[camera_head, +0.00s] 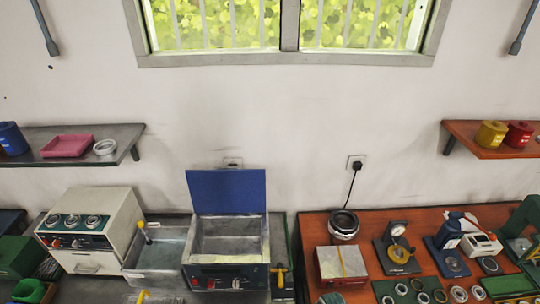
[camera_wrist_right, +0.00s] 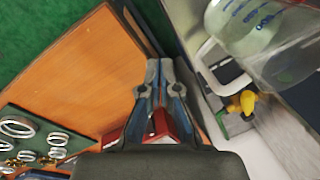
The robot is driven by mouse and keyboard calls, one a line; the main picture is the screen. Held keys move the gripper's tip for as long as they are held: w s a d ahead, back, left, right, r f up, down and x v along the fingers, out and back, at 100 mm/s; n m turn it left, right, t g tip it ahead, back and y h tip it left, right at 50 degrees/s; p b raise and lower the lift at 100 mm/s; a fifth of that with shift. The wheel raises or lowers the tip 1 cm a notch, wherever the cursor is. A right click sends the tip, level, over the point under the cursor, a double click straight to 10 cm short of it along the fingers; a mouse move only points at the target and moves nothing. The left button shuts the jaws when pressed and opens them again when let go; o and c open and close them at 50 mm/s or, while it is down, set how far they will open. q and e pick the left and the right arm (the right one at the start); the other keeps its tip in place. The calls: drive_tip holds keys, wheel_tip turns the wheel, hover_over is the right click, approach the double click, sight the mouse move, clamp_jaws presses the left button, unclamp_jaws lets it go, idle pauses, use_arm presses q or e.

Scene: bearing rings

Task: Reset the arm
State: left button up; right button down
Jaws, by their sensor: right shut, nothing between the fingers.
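My right gripper (camera_wrist_right: 160,75) shows in the right wrist view, with its two fingers closed together and nothing held between them. It hangs above the edge of the orange-brown bench, and a red and white object is partly hidden behind its fingers. No gripper or arm shows in the head view. My left gripper is not in either view.
The wooden bench (camera_head: 312,228) holds gauges and several rings. Wall shelves hang left and right. A clear container (camera_wrist_right: 270,40) is close right of the gripper.

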drive_tip(key=s+d+r+n+t+h, duration=0.1)
drive_tip(key=s+d+r+n, duration=0.25)
drive_tip(key=s, duration=0.65)
drive_tip(key=s+d+r+n+t, duration=0.1)
drive_tip(key=s+d+r+n, duration=0.25)
drive_tip(key=s, duration=0.65)
wheel_tip(320, 180, down, 31)
drive_tip(key=s+a+g+b, duration=0.1)
drive_tip(key=b, duration=0.4)
drive_tip(key=s+d+f+g+b, duration=0.1)
drive_tip(key=s+d+f+b, duration=0.2)
drive_tip(key=s+f, duration=1.4)
wheel_tip(320, 180, down, 4)
drive_tip(key=shift+s+r+h+b, duration=0.2)
drive_tip(key=shift+s+h+b, duration=0.15)
drive_tip(key=shift+b, duration=0.2)
